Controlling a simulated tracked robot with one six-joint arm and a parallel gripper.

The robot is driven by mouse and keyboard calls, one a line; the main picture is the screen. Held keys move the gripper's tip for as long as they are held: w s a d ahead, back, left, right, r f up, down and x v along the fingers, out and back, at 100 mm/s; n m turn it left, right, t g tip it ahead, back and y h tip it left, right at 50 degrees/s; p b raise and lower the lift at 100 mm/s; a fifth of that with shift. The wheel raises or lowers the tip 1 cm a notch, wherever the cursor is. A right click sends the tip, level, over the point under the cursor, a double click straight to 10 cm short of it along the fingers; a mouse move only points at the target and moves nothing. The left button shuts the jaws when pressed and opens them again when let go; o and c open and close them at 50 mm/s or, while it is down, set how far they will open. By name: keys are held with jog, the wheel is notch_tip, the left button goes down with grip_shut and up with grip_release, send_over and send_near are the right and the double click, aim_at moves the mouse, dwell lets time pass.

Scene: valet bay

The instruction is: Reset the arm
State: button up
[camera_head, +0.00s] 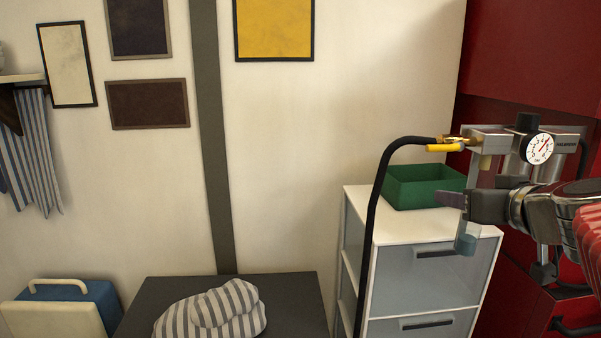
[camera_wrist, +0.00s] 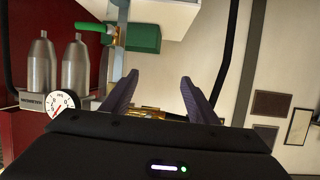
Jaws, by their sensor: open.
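My gripper (camera_head: 452,203) is at the right of the head view, in front of the drawer cabinet and below the gauge. In the wrist view my gripper (camera_wrist: 157,88) shows two dark purple fingers spread well apart, with nothing held between their tips. A brass fitting (camera_wrist: 150,112) shows low between the fingers, partly hidden by the gripper body; its exact distance from the fingers I cannot tell. My arm reaches in from the right edge of the head view.
A gauge unit (camera_head: 539,149) with a yellow-handled valve (camera_head: 444,148) and hanging black hose (camera_head: 371,220) is close to my gripper. A green bin (camera_head: 412,192) stands on the white drawer cabinet (camera_head: 424,262). A striped cloth bundle (camera_head: 212,312) lies on a dark surface (camera_head: 300,293).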

jog(key=s+a+f+n+g+y, duration=0.15)
jog(key=s+a+f+g, duration=0.5)
jog(key=a+f, duration=0.7)
jog(key=s+a+f+m+g+h, duration=0.1)
jog(key=s+a+f+g, duration=0.1)
jog(key=s+f, duration=0.8)
jog(key=s, duration=0.3)
jog(key=shift+s+a+f, duration=0.2)
jog(key=shift+s, duration=0.2)
jog(key=shift+a+h, duration=0.1)
jog(key=shift+h, duration=0.15)
dwell(0.9)
